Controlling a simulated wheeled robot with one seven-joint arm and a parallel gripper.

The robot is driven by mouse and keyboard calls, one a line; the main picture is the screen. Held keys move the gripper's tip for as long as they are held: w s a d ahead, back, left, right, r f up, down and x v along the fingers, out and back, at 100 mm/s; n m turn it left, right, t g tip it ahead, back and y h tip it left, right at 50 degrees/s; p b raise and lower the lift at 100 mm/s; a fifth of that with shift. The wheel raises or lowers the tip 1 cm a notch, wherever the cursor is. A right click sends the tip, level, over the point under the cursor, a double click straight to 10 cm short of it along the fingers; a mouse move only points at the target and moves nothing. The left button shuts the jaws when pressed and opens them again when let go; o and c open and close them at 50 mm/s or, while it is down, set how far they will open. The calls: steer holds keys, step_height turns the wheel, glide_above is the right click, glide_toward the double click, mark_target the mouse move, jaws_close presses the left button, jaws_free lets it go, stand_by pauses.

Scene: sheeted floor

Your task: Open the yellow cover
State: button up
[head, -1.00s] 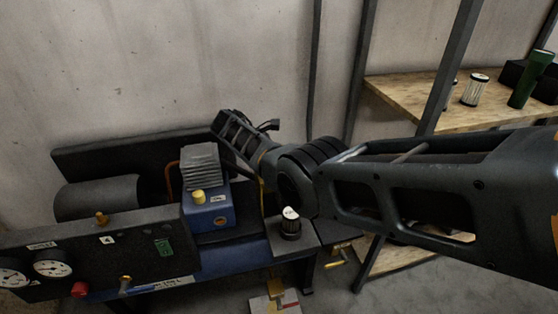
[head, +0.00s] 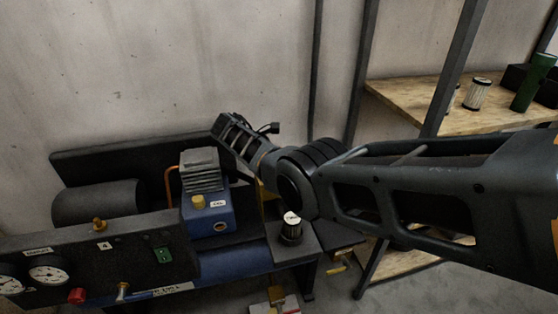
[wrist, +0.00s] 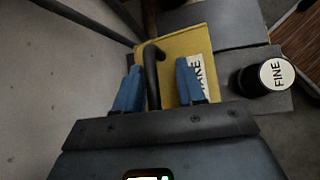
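The yellow cover (wrist: 185,45) shows in the wrist view, with a black bent handle (wrist: 152,75) and a white label partly reading "TAKE". My gripper (wrist: 160,88) has its two blue fingers apart, one on each side of the handle. The handle is nearer the left finger, and there is clear space to the right finger. I cannot tell whether either finger touches it. In the head view only a thin yellow strip of the cover (head: 265,200) shows behind my arm, and the gripper fingers cannot be made out.
A black knob marked FINE (wrist: 270,76) stands right of the cover. The blue compressor (head: 208,215) is to the left, with a gauge panel (head: 95,262) in front. A wooden shelf (head: 430,105) with a filter canister (head: 477,94) is at right. A concrete wall stands behind.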

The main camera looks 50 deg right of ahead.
steer(key=shift+v, duration=3.9)
steer(key=shift+a, duration=0.1)
